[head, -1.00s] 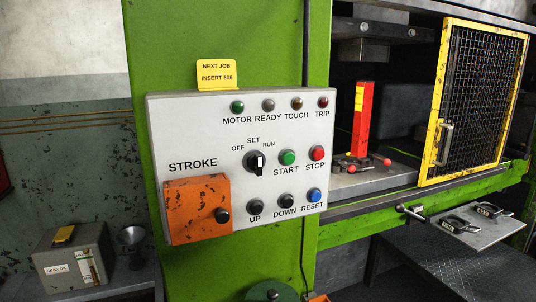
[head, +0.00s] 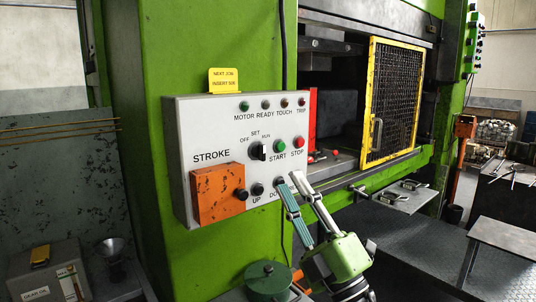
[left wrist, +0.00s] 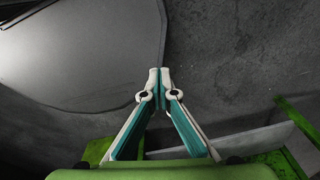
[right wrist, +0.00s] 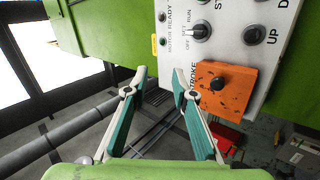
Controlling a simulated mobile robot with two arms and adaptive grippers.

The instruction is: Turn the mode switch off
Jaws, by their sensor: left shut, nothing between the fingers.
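The mode switch (head: 258,151) is a black knob with a white mark on the grey control panel (head: 215,130). OFF, SET and RUN are lettered around it. The switch also shows in the right wrist view (right wrist: 201,31). My right gripper (head: 287,181) is open and empty, in front of the panel's lower right part, below and right of the switch. It hides part of the DOWN lettering. In the right wrist view, its fingertips (right wrist: 157,80) are spread. My left gripper (left wrist: 159,72) is shut and empty, away from the panel.
START (head: 253,146) and STOP (head: 298,142) buttons sit right of the switch. An orange STROKE box (head: 215,195) juts out at lower left. A yellow mesh guard (head: 393,100) stands at right. A green round lid (head: 268,280) lies below the panel.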

